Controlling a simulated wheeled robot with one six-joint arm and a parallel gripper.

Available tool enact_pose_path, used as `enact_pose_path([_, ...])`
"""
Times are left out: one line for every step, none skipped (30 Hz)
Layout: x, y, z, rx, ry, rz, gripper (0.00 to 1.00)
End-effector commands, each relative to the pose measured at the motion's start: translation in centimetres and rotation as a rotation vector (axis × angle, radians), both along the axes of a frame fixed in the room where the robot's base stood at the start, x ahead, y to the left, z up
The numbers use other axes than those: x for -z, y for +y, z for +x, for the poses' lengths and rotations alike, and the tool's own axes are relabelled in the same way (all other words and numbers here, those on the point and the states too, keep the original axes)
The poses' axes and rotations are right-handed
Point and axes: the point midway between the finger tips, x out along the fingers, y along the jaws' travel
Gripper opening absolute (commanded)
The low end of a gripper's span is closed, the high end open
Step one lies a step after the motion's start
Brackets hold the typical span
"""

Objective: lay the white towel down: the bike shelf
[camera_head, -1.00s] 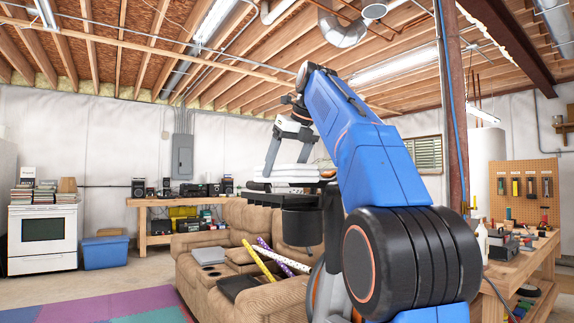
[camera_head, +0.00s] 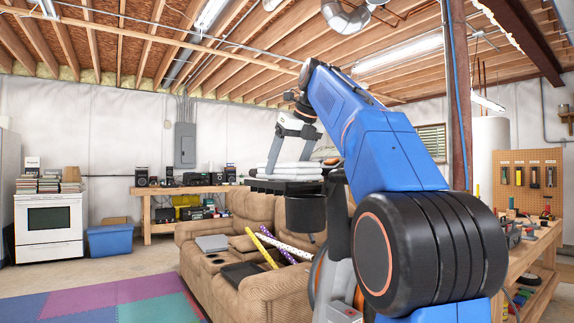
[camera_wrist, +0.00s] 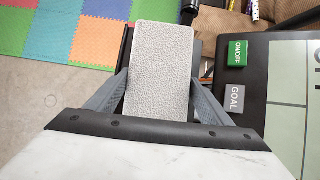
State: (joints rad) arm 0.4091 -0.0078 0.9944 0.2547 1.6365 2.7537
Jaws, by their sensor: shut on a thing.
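My gripper (camera_head: 294,158) is shut on the white towel (camera_head: 292,169), a folded stack that lies flat between the fingers. In the wrist view the towel (camera_wrist: 160,70) is a pale, textured rectangle with a finger along each long side. The bike shelf (camera_head: 285,187) is a thin dark ledge directly under the towel in the head view. I cannot tell whether the towel touches it. In the wrist view the bike's dark panel (camera_wrist: 265,85), with green and grey labels, lies to the right of the towel.
A black cup-like holder (camera_head: 305,213) hangs below the shelf. A brown recliner sofa (camera_head: 270,290) stands behind and below, with yellow and patterned poles on it. Coloured floor mats (camera_head: 100,305) cover the left floor. A workbench (camera_head: 525,255) stands at the right.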

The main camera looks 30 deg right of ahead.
Motion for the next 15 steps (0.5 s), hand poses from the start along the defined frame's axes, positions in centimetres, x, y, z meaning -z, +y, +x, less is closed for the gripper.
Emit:
enact_pose_path([0.05,0.01,-0.03,0.0,-0.001,0.0,0.47])
enact_pose_path([0.09,0.01,-0.03,0.0,-0.001,0.0,0.47])
enact_pose_path([0.15,0.01,-0.03,0.0,-0.001,0.0,0.47])
enact_pose_path([0.18,0.01,-0.03,0.0,-0.001,0.0,0.47])
enact_pose_path([0.22,0.01,-0.03,0.0,-0.001,0.0,0.47])
enact_pose_path([0.28,0.01,-0.03,0.0,-0.001,0.0,0.47])
enact_pose_path([0.33,0.02,-0.03,0.0,-0.001,0.0,0.47])
enact_pose_path([0.38,0.01,-0.03,0.0,-0.001,0.0,0.47])
enact_pose_path([0.44,0.01,-0.03,0.0,-0.001,0.0,0.47])
enact_pose_path([0.5,0.01,-0.02,0.0,-0.001,0.0,0.47])
enact_pose_path([0.55,0.01,-0.03,0.0,-0.001,0.0,0.47])
enact_pose_path([0.63,0.01,-0.02,0.0,0.0,0.0,0.47])
enact_pose_path([0.68,0.01,-0.03,0.0,0.0,0.0,0.47])
enact_pose_path([0.74,0.01,-0.03,0.0,0.0,0.0,0.47])
enact_pose_path([0.8,0.01,-0.02,0.0,0.0,0.0,0.47])
